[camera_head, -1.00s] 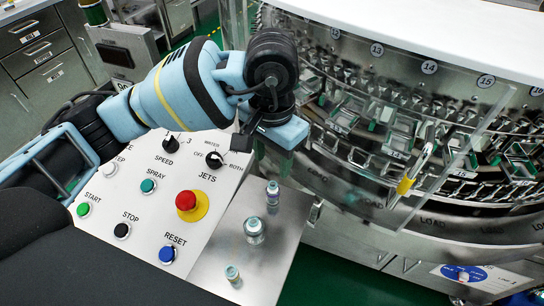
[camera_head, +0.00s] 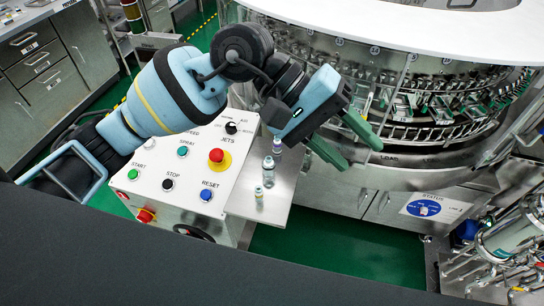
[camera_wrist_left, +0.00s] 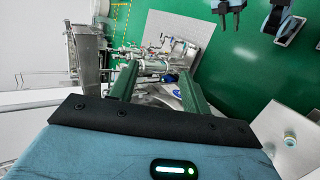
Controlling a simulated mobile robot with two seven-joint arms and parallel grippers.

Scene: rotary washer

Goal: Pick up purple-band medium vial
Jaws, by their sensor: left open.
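Several small vials stand upright in a row on the steel side shelf (camera_head: 240,203). The rear vial (camera_head: 277,146) is partly close to my gripper's body, the middle vial (camera_head: 268,172) stands in front of it, and the front vial (camera_head: 259,194) has a pale body. They are too small to tell which carries the purple band. My left gripper (camera_head: 364,157) is open and empty, with its green fingers pointing right, above and right of the vials. In the left wrist view nothing is between the fingers (camera_wrist_left: 157,67).
The control panel (camera_head: 180,180) with a red emergency button (camera_head: 217,156) stands left of the shelf. The rotary washer (camera_head: 410,80) curves behind my left gripper. Green floor (camera_head: 330,255) is open in front. Pipework (camera_head: 510,240) stands at the right.

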